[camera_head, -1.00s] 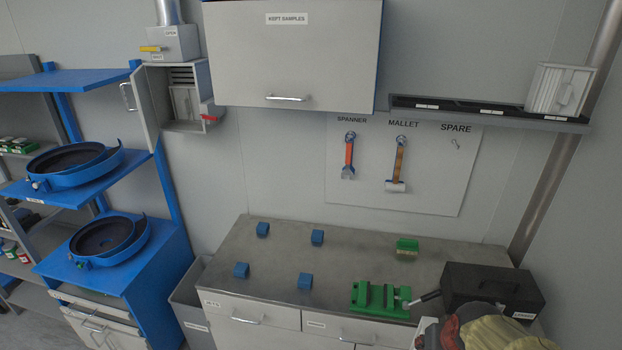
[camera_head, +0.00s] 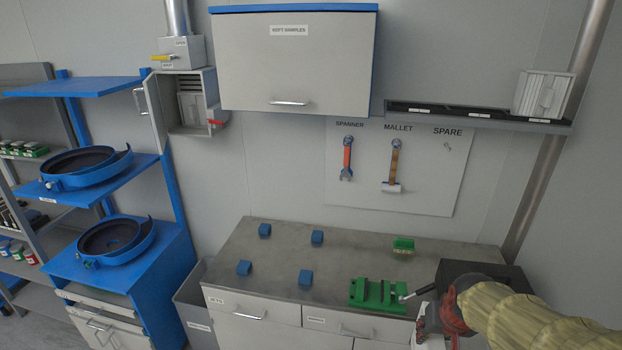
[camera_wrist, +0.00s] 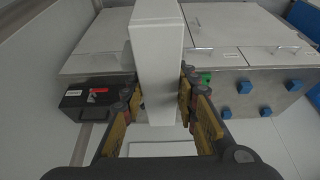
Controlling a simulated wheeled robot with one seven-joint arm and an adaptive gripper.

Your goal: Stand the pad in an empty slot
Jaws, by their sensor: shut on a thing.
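A pale, plain-faced pad (camera_wrist: 158,50) fills the middle of the wrist view. My gripper (camera_wrist: 158,95) is shut on it, with a finger on each side. In the head view, my gripper is at the lower right beside the bench, partly cut off, with only a pale piece showing there. A dark slotted shelf (camera_head: 445,113) runs along the wall at the upper right. Its left and middle stretches look empty. A pale ribbed pad (camera_head: 543,95) stands upright at its right end. My gripper is well below the shelf.
A grey bench (camera_head: 345,262) carries several blue blocks, a green vise (camera_head: 378,294) and a small green-topped item (camera_head: 403,245). A black toolbox (camera_head: 480,268) is partly behind my arm. A spanner (camera_head: 347,158) and mallet (camera_head: 394,165) hang below the shelf. A closed cabinet (camera_head: 295,62) is left of it.

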